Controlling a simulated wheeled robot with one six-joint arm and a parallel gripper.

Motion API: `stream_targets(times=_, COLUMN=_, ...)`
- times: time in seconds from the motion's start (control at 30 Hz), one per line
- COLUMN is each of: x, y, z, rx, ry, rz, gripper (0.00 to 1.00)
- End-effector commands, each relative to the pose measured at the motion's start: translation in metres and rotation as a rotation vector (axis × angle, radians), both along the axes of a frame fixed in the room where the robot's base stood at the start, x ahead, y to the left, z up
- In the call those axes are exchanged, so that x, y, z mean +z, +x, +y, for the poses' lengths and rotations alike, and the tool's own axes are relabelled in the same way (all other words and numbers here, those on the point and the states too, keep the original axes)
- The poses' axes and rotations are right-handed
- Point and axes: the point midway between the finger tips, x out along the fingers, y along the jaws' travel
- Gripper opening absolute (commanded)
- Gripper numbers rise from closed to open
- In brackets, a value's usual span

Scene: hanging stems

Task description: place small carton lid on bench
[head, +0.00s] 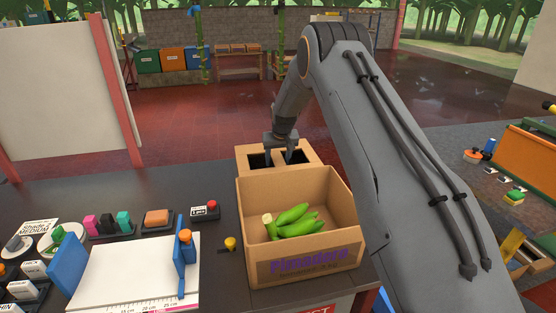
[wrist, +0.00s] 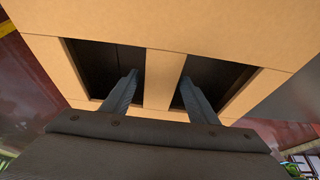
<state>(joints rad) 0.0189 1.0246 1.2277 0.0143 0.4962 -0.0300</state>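The small carton lid (head: 309,153) is tan with two dark openings and a strip between them. In the head view it is just behind the open carton; I cannot tell what it rests on. In the wrist view the lid (wrist: 163,25) fills most of the picture. My gripper (head: 279,150) is over it, pointing down. In the wrist view my gripper (wrist: 160,77) has one finger at each opening, astride the strip, with a narrow gap showing on the left. Whether the right finger touches the strip is unclear. The bench (head: 120,188) is dark grey.
The open carton (head: 306,267) holds green bananas (head: 295,222). To its left are a white measuring board (head: 135,275) with blue ends, a yellow knob (head: 230,243), a red-button box (head: 206,210) and coloured blocks (head: 107,222). Bare bench lies behind these blocks.

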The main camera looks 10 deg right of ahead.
Motion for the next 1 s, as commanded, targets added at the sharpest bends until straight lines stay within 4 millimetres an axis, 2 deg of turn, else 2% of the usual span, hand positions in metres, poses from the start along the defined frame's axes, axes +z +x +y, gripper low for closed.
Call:
stream_targets(times=0.17, x=0.001, y=0.000, z=0.000, rx=0.000, ry=0.000, rz=0.000, gripper=0.54)
stream_targets(times=0.37, x=0.014, y=-0.004, z=0.000, rx=0.000, ry=0.000, rz=-0.001, gripper=0.54)
stream_targets(times=0.8, x=0.082, y=-0.032, z=0.000, rx=0.000, ry=0.000, rz=-0.003, gripper=0.54)
stream_targets(times=1.0, x=0.105, y=-0.042, z=0.000, rx=0.000, ry=0.000, rz=-0.001, gripper=0.54)
